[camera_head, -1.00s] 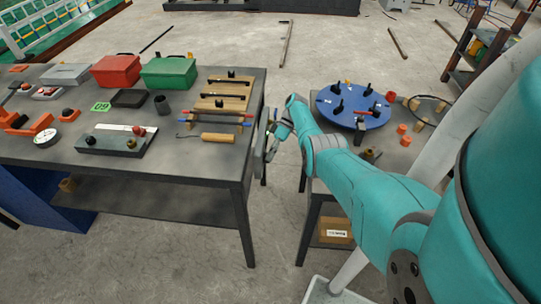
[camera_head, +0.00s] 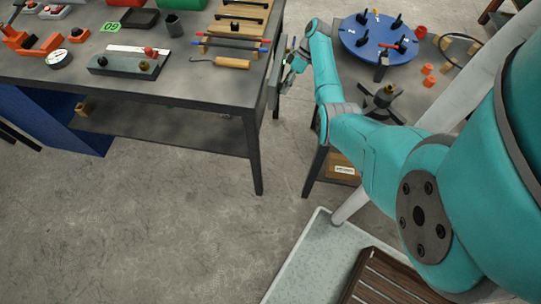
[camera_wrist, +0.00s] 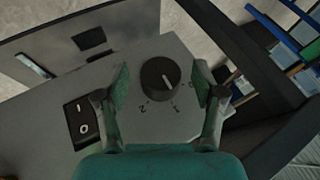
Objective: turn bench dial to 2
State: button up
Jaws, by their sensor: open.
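The bench dial (camera_wrist: 160,77) is a round black knob on a grey panel (camera_wrist: 150,128) in the wrist view. Its white pointer line slants down and right, roughly toward the 1. The printed 2 lies below the knob to the left, the 1 below to the right, and a mark like a 0 farther right. My gripper (camera_wrist: 161,88) is open, with one finger on each side of the knob and visible gaps to it. In the head view my gripper (camera_head: 291,72) is at the right side of the left bench (camera_head: 190,88); the dial cannot be made out there.
A black rocker switch (camera_wrist: 82,122) sits left of the dial on the panel. A dark bench leg or rail (camera_wrist: 245,55) runs close on the right. The right table holds a blue disc (camera_head: 378,42) with pegs. Open floor (camera_head: 170,220) lies in front.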

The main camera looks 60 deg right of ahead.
jog(key=s+r+n+t+h, duration=0.25)
jog(key=s+r+h, duration=0.35)
jog(key=r, duration=0.4)
jog(key=a+f+t+h, duration=0.2)
jog(key=a+f+h, duration=0.2)
jog(key=a+h, duration=0.55)
jog(key=shift+g+h, duration=0.25)
jog(key=shift+h, duration=0.1)
jog(key=x, duration=1.2)
jog(key=shift+w+d, duration=0.15)
jog(key=shift+d, duration=0.05)
jog(key=shift+f+h, duration=0.3)
jog(key=shift+r+t+h, duration=0.1)
jog(key=shift+t+h, duration=0.5)
jog(key=shift+h, duration=0.4)
jog(key=shift+a+r, duration=0.1)
jog(key=shift+a, duration=0.25)
jog(key=s+a+t+y, duration=0.1)
jog(key=s+a, duration=0.3)
jog(key=a, duration=0.5)
jog(key=s+a+r+t+y, duration=0.1)
jog(key=s+a, duration=0.3)
jog(key=a, duration=0.5)
jog(key=s+a+m+t+y, duration=0.1)
jog(key=s+a, duration=0.3)
jog(key=a, duration=0.5)
jog(key=shift+a+r+t+y, duration=0.3)
jog(key=shift+t+y, duration=0.3)
jog(key=shift+y, duration=0.2)
